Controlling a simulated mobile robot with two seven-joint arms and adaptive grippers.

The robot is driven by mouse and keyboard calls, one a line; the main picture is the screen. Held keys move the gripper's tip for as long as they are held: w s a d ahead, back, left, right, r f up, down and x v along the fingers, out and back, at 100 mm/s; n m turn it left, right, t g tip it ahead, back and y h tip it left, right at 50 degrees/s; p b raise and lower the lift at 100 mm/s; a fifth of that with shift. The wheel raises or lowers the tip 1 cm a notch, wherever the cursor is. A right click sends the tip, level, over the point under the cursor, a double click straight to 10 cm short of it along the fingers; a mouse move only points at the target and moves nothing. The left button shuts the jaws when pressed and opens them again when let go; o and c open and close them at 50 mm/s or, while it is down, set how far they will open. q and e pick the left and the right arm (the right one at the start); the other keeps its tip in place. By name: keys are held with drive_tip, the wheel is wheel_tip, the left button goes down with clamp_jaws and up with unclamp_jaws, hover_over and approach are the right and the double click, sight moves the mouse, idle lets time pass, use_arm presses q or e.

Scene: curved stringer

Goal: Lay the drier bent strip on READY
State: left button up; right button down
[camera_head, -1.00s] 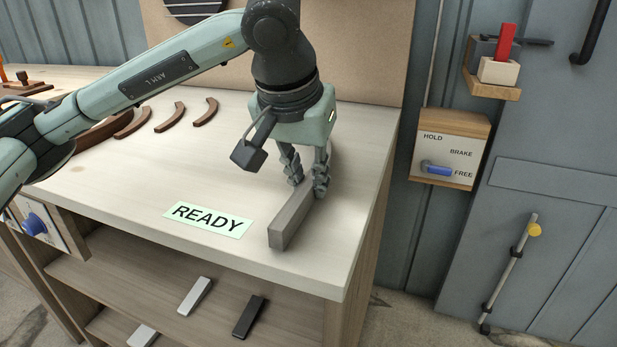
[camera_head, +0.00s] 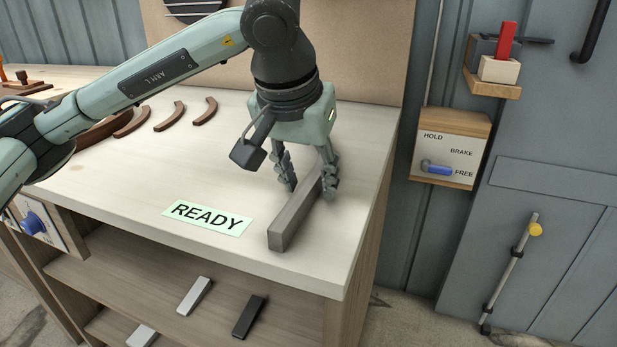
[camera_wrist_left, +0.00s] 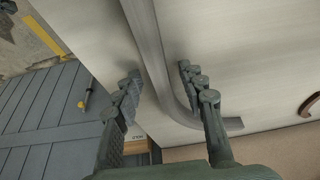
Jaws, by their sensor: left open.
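A grey bent strip (camera_head: 294,222) lies on the pale bench top, its near end to the right of the green READY label (camera_head: 208,218) and apart from it. In the left wrist view the strip (camera_wrist_left: 147,42) runs straight, then curves at one end. My left gripper (camera_head: 306,185) is open over its far part, with one finger on each side. In the wrist view, the gripper (camera_wrist_left: 158,85) shows gaps beside the strip, and the right finger covers part of the bend. I cannot tell from looks how dry it is. My right gripper is out of view.
Several brown curved pieces (camera_head: 168,117) lie at the back left of the bench. Light and dark blocks (camera_head: 249,317) sit on the shelf below. A HOLD/FREE brake panel (camera_head: 449,150) is on the wall at right. The bench around READY is clear.

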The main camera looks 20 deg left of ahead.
use_arm(q)
drive_tip(key=v, duration=1.2)
